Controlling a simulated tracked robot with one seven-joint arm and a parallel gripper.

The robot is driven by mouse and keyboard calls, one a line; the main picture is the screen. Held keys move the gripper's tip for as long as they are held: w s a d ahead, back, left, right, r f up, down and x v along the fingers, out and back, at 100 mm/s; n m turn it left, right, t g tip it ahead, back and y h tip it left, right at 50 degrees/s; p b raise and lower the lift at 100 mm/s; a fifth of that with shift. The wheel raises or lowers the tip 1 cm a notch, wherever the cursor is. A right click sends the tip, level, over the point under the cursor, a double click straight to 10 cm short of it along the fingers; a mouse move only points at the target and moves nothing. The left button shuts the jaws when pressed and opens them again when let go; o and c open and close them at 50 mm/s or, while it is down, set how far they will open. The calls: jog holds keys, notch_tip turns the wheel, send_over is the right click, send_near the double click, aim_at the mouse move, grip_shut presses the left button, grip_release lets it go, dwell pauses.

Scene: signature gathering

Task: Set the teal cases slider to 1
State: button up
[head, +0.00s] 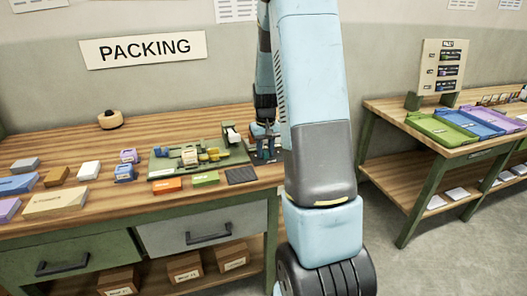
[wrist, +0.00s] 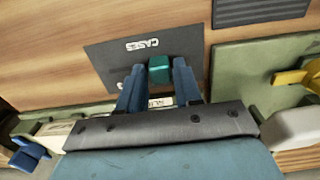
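The dark grey panel (wrist: 105,52) lies on the wooden bench in the wrist view, with the word CASES upside down on it. My gripper (wrist: 159,72) reaches over the panel with one blue finger on each side of the knob. The gaps at the knob's sides are very narrow, so contact is unclear. Much of the panel's scale is hidden behind the fingers and gripper body. In the head view my gripper (head: 264,146) is low at the bench's right end; the knob cannot be made out there.
A green fixture (head: 160,165) with yellow and white parts stands left of my gripper. A dark ribbed mat (head: 241,175) lies near the bench's front edge. Colored boxes and cases (head: 125,173) sit further left. A second bench (head: 385,108) with trays stands at the right.

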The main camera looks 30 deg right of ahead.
aim_at(265, 152)
notch_tip(265, 152, up, 14)
jog(key=shift+f, duration=0.15)
dwell(0.7)
dwell(0.4)
jog(key=s+a+r+n+t, duration=0.1)
jog(key=s+a+r+t, duration=0.2)
jog(key=s+a+r, duration=0.75)
jog(key=s+a+t, duration=0.1)
jog(key=s+a, duration=0.1)
jog(key=s, duration=0.3)
jog(key=s+a+r, duration=0.1)
jog(key=s+a, duration=0.1)
jog(key=s, duration=0.4)
jog(key=s+a+n+t, duration=0.1)
jog(key=s+a, duration=0.1)
jog(key=s, duration=0.3)
jog(key=shift+s+a+r+t, duration=0.2)
jog(key=shift+a+t, duration=0.1)
jog(key=shift+a, duration=0.05)
